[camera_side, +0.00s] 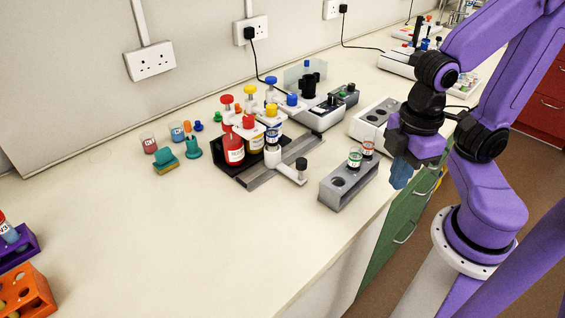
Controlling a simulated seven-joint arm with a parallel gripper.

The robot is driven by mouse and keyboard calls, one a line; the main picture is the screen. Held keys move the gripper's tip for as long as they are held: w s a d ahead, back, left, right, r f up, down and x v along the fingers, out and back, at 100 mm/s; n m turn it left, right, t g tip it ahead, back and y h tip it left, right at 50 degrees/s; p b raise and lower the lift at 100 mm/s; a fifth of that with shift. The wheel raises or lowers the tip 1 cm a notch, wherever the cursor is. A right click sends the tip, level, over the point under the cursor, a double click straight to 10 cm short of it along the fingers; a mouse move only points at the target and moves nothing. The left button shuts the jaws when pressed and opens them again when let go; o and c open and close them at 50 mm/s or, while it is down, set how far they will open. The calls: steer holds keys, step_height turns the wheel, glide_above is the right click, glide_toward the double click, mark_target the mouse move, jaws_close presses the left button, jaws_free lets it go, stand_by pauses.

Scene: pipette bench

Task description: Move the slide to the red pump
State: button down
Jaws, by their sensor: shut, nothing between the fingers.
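The red pump (233,151) stands at the left end of a row in a black stand, with the yellow and blue pumps to its right. In front of them runs a grey rail (259,181). My gripper (399,182) points down near the bench's front edge, well to the right of the slide. It is shut and empty, its blue fingers together. The slide's join with the rail is partly hidden.
A grey rack (341,193) with small vials stands between the slide and my gripper. Teal pieces (166,160) and small jars are left of the pumps.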

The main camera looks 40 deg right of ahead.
stand_by(0.4)
steer(key=c, duration=1.1)
jaws_free()
steer(key=shift+w+a, duration=0.1)
steer(key=shift+w, duration=0.05)
steer(key=shift+o, duration=1.3)
steer(key=w+a+r+m, duration=0.1)
steer(key=w+r+m, duration=0.1)
steer(key=w, duration=0.4)
steer(key=w+a+r+m, duration=0.1)
steer(key=w+r+m, duration=0.1)
steer(key=w+m, duration=0.3)
steer(key=shift+w+a+r, duration=0.4)
steer(key=shift+w, duration=0.1)
step_height(320, 180, up, 4)
steer(key=m, duration=0.7)
glide_above(301, 161)
step_height(301, 161, down, 17)
steer(key=shift+d, duration=0.15)
jaws_close()
